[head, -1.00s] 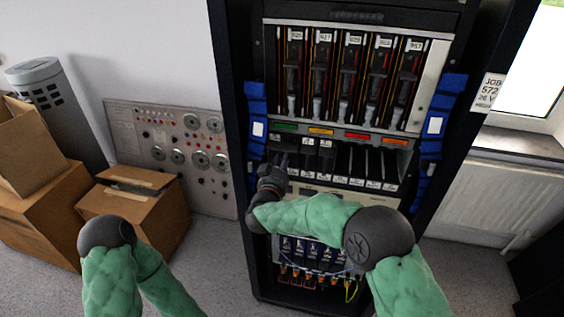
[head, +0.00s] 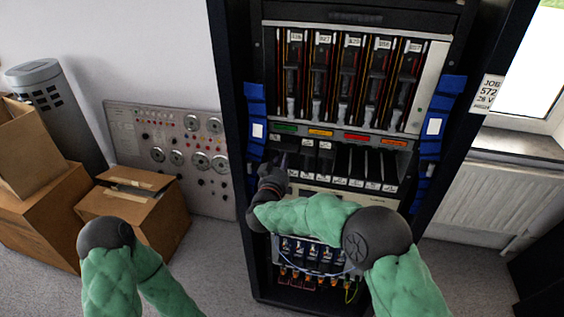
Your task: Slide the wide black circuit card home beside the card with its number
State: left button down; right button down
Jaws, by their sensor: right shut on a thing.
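My right gripper (head: 279,162) is at the left end of the lower card row in the black rack (head: 240,190). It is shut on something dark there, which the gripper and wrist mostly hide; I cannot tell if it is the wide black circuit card. Black cards with white labels (head: 325,145) stand beside it in the lower row. Several numbered cards (head: 323,75) stand upright in the upper bay. Their numbers are too small to read surely. My left arm shows at the lower left, but its gripper is not in view.
Green, yellow, red and orange tags (head: 356,136) line the shelf edge above the lower row. Blue straps (head: 437,125) hang on both sides of the rack. Wired connectors (head: 310,255) sit below. Cardboard boxes (head: 140,205) and a panel with dials (head: 175,145) stand at the left.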

jog(key=shift+w+d+r, duration=0.1)
jog(key=shift+r, duration=0.1)
jog(key=c, duration=1)
grip_release()
jog(key=shift+o, duration=0.2)
jog(key=shift+f, duration=0.25)
jog(key=shift+f, duration=0.5)
jog(key=shift+p+v, duration=0.3)
jog(key=shift+v, duration=2.2)
jog(key=p+v, duration=0.1)
jog(key=v, duration=0.5)
